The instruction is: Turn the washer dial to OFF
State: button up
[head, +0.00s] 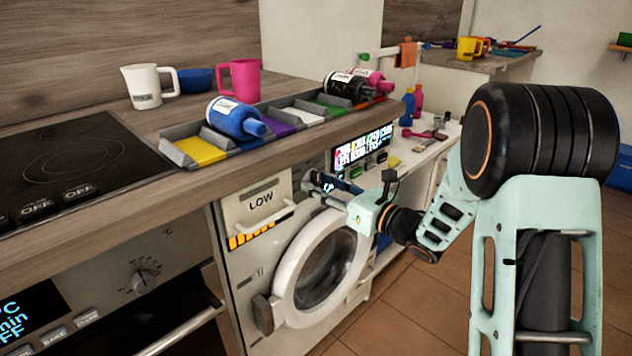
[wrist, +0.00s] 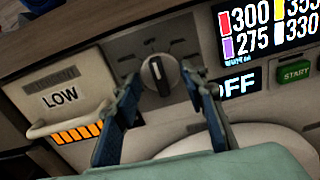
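The washer (head: 243,275) has a control panel above its round door. Its dial (wrist: 158,75) is a dark knob with a pale mark that points roughly upward in the wrist view. Small markings lie around the dial, too small to read. A display beside it (wrist: 240,85) reads "OFF", its left end partly cut by a finger. My gripper (wrist: 160,76) is open, with one blue finger on each side of the dial and gaps visible between. Whether the tips reach the dial's depth is unclear. In the head view my gripper (head: 322,183) is at the panel and mostly hides the dial.
A drawer marked "LOW" (wrist: 62,97) with a projecting handle is left of the dial. A larger lit display (head: 362,148) and a green START button (wrist: 295,72) are to the right. The countertop edge (head: 290,155) overhangs above. The washer door (head: 288,268) is below.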

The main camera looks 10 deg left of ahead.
jog(key=shift+o, duration=1)
jog(key=shift+v, duration=3)
